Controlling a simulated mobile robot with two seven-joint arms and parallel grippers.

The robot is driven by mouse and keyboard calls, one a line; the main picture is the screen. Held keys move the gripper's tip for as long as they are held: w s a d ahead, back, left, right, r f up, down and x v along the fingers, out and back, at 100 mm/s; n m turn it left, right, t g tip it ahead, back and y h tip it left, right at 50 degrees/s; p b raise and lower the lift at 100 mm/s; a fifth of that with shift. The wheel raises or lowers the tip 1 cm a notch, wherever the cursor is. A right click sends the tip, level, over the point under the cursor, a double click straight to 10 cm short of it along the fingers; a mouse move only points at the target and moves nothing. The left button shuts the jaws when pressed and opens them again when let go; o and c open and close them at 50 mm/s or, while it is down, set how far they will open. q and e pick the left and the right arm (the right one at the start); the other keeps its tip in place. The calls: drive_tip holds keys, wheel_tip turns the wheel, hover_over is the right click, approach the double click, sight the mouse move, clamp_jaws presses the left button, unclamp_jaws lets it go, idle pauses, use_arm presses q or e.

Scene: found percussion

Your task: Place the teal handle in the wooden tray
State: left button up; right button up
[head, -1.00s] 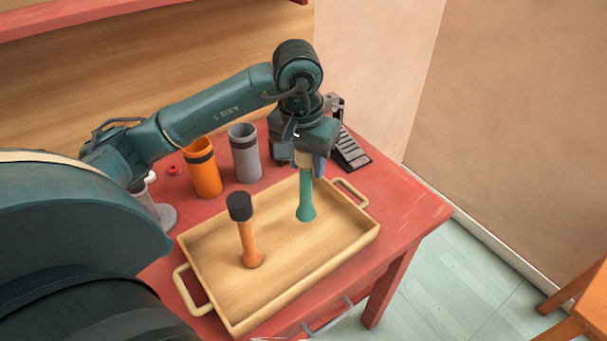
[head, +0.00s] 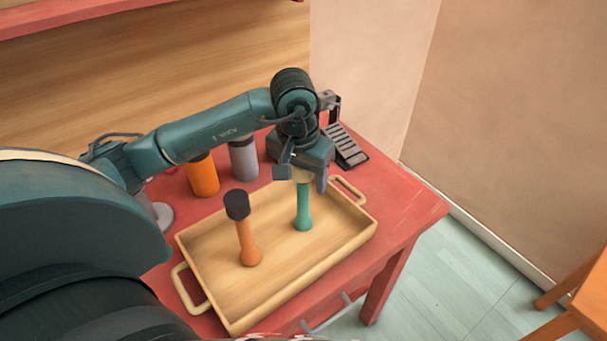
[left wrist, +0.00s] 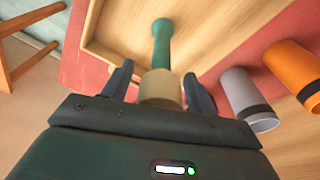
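The teal handle (head: 303,212) stands upright inside the wooden tray (head: 343,243), toward its right side. Its pale top is between the fingers of my left gripper (head: 303,178). The fingers are spread, with gaps beside the top. In the left wrist view the teal handle (left wrist: 161,45) points away from my left gripper (left wrist: 160,85), its cream end between the two dark fingers. An orange handle with a dark top (head: 247,240) stands in the tray to the left. My right gripper is not in view.
An orange cup (head: 203,176) and a grey cup (head: 243,160) stand behind the tray on the red table (head: 413,207). A dark ridged pedal-like object (head: 348,150) is at the back right. The tray floor between the two handles is clear.

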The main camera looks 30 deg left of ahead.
use_arm(q)
drive_tip(key=shift+r, duration=0.1)
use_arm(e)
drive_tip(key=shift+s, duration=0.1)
use_arm(q)
drive_tip(key=shift+r, duration=0.25)
drive_tip(key=r, duration=0.4)
drive_tip(key=shift+s+r, duration=0.35)
drive_tip(key=shift+r, duration=0.05)
drive_tip(key=r, duration=0.4)
drive_tip(key=s+r, duration=0.1)
drive_tip(key=r, duration=0.1)
drive_tip(key=shift+r, duration=0.4)
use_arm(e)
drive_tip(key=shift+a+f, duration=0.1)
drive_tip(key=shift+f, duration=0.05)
use_arm(q)
drive_tip(key=shift+d, duration=0.1)
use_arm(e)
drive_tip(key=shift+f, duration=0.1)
